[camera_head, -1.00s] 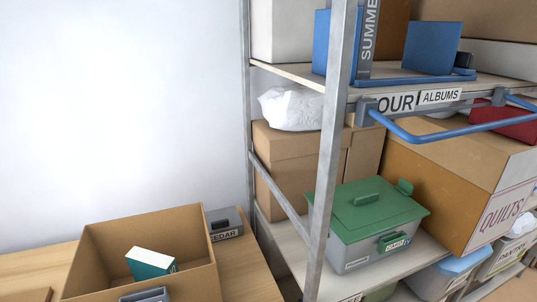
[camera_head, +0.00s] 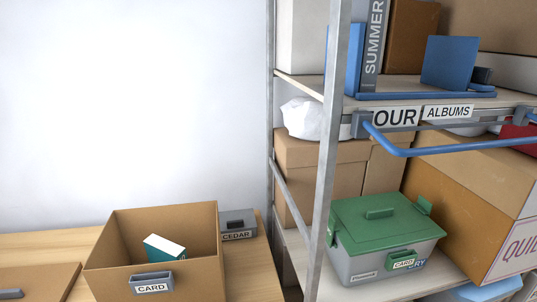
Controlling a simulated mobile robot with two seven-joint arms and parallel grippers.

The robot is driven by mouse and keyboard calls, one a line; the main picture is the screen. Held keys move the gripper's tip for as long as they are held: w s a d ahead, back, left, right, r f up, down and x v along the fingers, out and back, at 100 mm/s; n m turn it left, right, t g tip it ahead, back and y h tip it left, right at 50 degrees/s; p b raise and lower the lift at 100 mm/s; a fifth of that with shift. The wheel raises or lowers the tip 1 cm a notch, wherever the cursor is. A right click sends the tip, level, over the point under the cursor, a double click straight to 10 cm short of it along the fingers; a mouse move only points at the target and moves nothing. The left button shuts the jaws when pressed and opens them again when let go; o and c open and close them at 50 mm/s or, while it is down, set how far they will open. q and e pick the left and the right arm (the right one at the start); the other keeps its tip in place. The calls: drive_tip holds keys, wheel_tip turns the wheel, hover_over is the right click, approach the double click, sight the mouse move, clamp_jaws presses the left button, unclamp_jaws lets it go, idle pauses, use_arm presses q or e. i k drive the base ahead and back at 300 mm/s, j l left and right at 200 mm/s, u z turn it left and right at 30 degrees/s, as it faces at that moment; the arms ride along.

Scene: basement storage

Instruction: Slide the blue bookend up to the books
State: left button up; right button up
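A blue bookend plate (camera_head: 449,62) stands upright on the upper shelf (camera_head: 395,85), on the right. A second blue upright panel (camera_head: 352,60) stands at the left, partly hidden by the shelf post. A grey book marked SUMMER (camera_head: 374,45) stands between them, close to the left panel. A brown book or box (camera_head: 411,38) is right of it; I cannot tell how far back. A gap shows between the grey book and the right bookend. A small dark block (camera_head: 483,75) is beside that bookend. Neither gripper is in view.
A blue rail (camera_head: 440,150) juts out below the shelf edge with the OUR ALBUMS labels. A metal post (camera_head: 327,150) stands in front. Lower are a green-lidded box (camera_head: 380,225) and cartons (camera_head: 320,175). An open cardboard box (camera_head: 190,275) sits on the table at left.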

sight(449, 62)
drive_tip(key=i+l+z, duration=0.1)
drive_tip(key=l, duration=0.3)
drive_tip(key=i+l+z, duration=0.15)
drive_tip(key=l, duration=0.25)
drive_tip(key=i+l+z, duration=0.1)
drive_tip(key=l, duration=0.3)
drive_tip(key=l+u, duration=0.25)
drive_tip(key=l, duration=0.15)
drive_tip(key=i+l+u, duration=0.1)
drive_tip(key=l+u, duration=0.15)
drive_tip(key=l, duration=0.15)
drive_tip(key=i, duration=0.3)
